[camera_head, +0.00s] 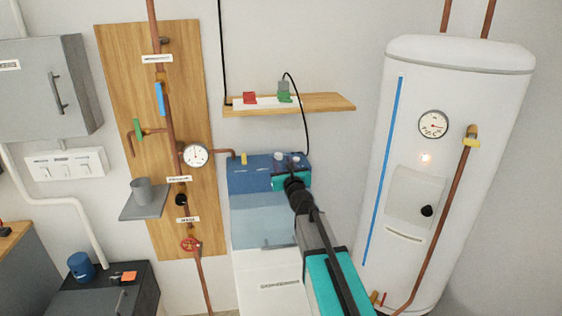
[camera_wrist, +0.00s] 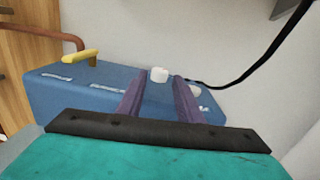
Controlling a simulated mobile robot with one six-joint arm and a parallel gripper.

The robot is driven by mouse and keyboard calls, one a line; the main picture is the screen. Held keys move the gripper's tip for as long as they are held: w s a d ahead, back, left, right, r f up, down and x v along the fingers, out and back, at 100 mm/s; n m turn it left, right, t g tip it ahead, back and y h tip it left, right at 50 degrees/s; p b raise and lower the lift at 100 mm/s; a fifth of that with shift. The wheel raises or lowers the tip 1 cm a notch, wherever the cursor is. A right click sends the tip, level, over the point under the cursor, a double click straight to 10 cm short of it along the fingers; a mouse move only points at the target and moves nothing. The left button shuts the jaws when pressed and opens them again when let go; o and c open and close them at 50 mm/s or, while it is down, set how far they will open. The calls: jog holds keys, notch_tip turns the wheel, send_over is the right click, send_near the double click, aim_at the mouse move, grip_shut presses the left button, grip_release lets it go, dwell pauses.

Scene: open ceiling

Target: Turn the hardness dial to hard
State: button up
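The blue-topped appliance (camera_head: 250,178) stands against the wall, with two small white dials on its top. One white dial (camera_wrist: 158,74) shows between my fingertips in the wrist view, seemingly just beyond them; I cannot tell if they touch it. A second white dial (camera_wrist: 194,91) is to the right, partly hidden by the right finger. The head view also shows the left dial (camera_head: 279,155) and right dial (camera_head: 296,158). The labels are too small to read, so I cannot tell which is hardness. My gripper (camera_wrist: 159,86) is open, its purple fingers spread over the blue top.
A yellow lever (camera_wrist: 80,56) stands on the appliance top at left, joined to a copper pipe. A black cable (camera_head: 306,120) hangs down behind the dials from the wooden shelf (camera_head: 325,102). A white boiler (camera_head: 450,85) is on the right, a piped wooden board (camera_head: 128,80) on the left.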

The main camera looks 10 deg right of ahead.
jog(key=s, duration=0.8)
jog(key=shift+s+d, duration=0.2)
jog(key=shift+s, duration=0.05)
dwell(0.4)
